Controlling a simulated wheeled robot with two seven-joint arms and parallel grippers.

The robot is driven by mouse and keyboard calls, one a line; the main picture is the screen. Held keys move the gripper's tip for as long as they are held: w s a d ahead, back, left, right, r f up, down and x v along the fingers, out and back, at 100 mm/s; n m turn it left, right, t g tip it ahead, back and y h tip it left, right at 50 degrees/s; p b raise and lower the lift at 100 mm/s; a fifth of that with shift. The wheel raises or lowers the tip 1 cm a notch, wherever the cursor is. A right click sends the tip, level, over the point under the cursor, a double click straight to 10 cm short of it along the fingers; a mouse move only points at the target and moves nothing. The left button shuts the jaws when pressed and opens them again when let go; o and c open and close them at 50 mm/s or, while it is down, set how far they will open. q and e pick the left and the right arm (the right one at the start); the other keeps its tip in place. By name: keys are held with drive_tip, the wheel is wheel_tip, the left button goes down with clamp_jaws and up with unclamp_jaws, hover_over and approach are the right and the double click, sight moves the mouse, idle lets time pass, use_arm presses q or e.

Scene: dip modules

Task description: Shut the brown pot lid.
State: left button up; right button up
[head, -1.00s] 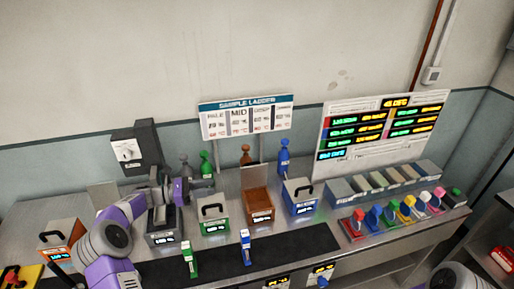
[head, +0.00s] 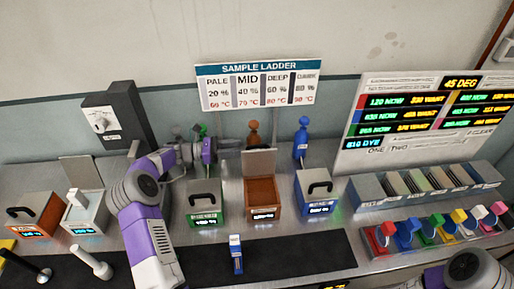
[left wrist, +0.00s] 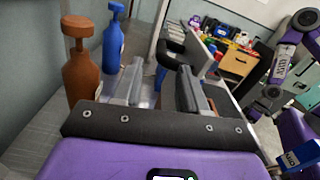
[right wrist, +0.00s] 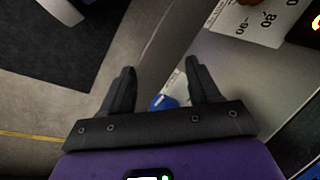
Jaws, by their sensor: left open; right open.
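The brown pot (head: 262,192) stands on the bench between the green and blue pots. Its grey lid (head: 258,162) stands upright at the pot's back edge, so the pot is open. My left gripper (head: 236,144) is raised near the lid's upper left side, apart from it as far as I can see. The left wrist view shows its jaws (left wrist: 158,75) open and empty. My right gripper (right wrist: 158,78) is open and empty, away from the pot at the right.
The shut green pot (head: 205,203) and blue pot (head: 318,190) flank the brown one. A brown bottle (left wrist: 82,72) and blue bottle (left wrist: 113,48) stand behind. A blue-labelled stick (head: 236,254) stands on the dark mat (head: 300,252) in front.

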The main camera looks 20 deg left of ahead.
sight(254, 147)
use_arm(q)
drive_tip(key=x, duration=0.7)
drive_tip(key=shift+d+r, duration=0.1)
drive_tip(key=shift+d, duration=0.15)
clamp_jaws()
